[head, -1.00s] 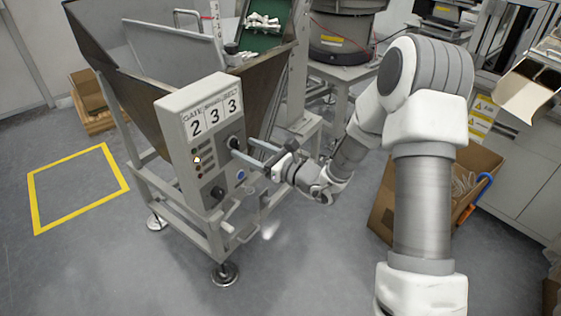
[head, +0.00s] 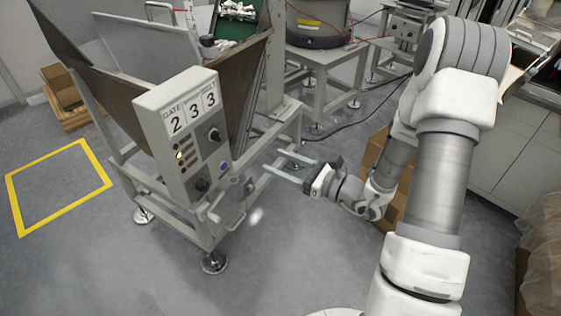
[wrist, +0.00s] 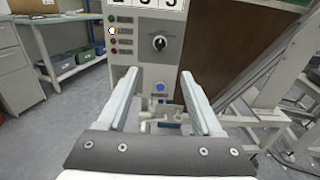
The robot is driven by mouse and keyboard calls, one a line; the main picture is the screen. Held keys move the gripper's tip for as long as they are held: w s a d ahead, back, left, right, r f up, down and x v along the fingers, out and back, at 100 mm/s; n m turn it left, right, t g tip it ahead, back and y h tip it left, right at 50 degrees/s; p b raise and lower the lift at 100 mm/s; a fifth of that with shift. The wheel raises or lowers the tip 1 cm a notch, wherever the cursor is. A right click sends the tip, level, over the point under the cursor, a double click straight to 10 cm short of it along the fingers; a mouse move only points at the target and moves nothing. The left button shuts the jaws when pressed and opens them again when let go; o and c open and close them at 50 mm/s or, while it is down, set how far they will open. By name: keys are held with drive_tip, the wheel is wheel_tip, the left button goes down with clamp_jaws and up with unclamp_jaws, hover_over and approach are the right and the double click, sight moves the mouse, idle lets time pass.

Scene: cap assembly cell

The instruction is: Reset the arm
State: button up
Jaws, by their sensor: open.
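My gripper (head: 292,168) is open and empty, its two long pale fingers apart. In the head view it points left toward the hopper's control panel (head: 181,143), with a clear gap between. The panel carries the numbers 2 3 3, dark knobs, a column of small lights with one lit, and a blue button (head: 224,167). In the wrist view the fingers (wrist: 163,103) frame the lower part of the panel. One knob (wrist: 160,42) and the blue button (wrist: 160,87) show there, beyond and between the fingertips.
The hopper stand (head: 207,232) has metal legs and feet near my gripper. A cardboard box (head: 374,150) stands partly hidden behind my arm. A yellow floor square (head: 58,187) is empty at the left. The floor in front is clear.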

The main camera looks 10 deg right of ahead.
drive_tip(key=shift+r, duration=0.1)
drive_tip(key=s+a+r+n+g, duration=0.7)
drive_tip(key=s+a+n+g, duration=0.15)
drive_tip(key=s+n, duration=0.2)
drive_tip(key=s+d+r+n+g+h, duration=0.2)
drive_tip(key=s+d+n+g+h, duration=0.15)
drive_tip(key=s+n+h, duration=0.5)
drive_tip(key=s+d+r+n+t+h+p, duration=0.1)
drive_tip(key=s+d+r+n+t+h, duration=0.2)
drive_tip(key=d+r+n+t+h, duration=0.4)
wheel_tip(320, 180, up, 19)
drive_tip(key=d+g+y+p, duration=0.1)
drive_tip(key=y+p, duration=0.1)
drive_tip(key=p, duration=1.6)
drive_tip(key=shift+w+d, duration=0.2)
drive_tip(key=shift+d, duration=0.1)
